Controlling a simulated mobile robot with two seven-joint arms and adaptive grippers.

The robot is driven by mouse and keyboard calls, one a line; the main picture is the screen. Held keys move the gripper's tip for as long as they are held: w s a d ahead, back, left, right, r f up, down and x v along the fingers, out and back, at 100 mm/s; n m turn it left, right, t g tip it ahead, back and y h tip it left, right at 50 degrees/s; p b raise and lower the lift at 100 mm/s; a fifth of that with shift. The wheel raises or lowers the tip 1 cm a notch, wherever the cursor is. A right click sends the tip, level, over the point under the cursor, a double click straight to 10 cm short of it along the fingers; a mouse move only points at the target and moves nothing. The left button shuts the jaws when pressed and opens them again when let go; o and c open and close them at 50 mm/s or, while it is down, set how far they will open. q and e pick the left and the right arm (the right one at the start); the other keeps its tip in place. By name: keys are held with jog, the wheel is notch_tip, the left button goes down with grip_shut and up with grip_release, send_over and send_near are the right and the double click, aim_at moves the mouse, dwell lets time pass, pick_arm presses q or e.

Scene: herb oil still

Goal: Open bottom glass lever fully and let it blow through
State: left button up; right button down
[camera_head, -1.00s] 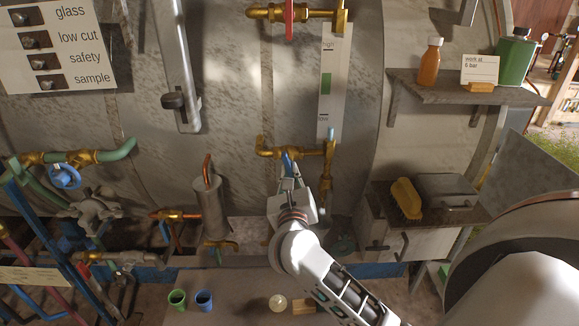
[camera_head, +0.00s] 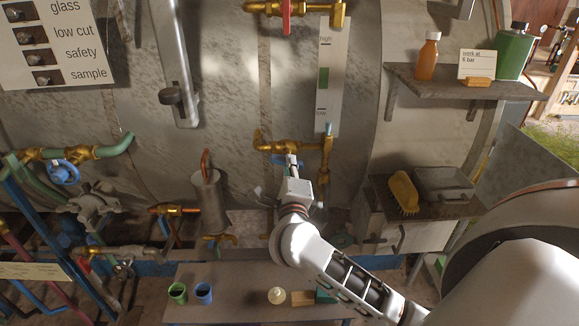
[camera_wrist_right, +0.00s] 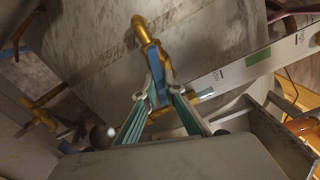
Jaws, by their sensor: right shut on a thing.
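The bottom glass lever (camera_head: 281,158) is a small blue handle on the lower brass cock (camera_head: 270,145), under the level strip. In the right wrist view the lever (camera_wrist_right: 155,65) runs from the brass fitting (camera_wrist_right: 140,28) down between my fingers. My right gripper (camera_head: 292,167) is shut on it; its fingertips (camera_wrist_right: 161,94) lie on both sides of the blue handle. In the head view my gripper covers part of the lever, so its exact angle is hard to read. My left gripper is not in view.
The level strip (camera_head: 326,80) with a green mark stands above the cock. A red lever (camera_head: 286,15) hangs from the upper cock. A metal cylinder (camera_head: 208,200) stands left of my gripper. A cabinet with a yellow brush (camera_head: 403,192) is to the right.

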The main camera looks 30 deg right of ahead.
jog(key=shift+r+n, duration=0.1)
jog(key=shift+n, duration=1.7)
jog(key=c, duration=2.1)
grip_release()
jog(key=shift+c, duration=0.2)
jog(key=shift+s, duration=0.1)
jog(key=v, duration=1.2)
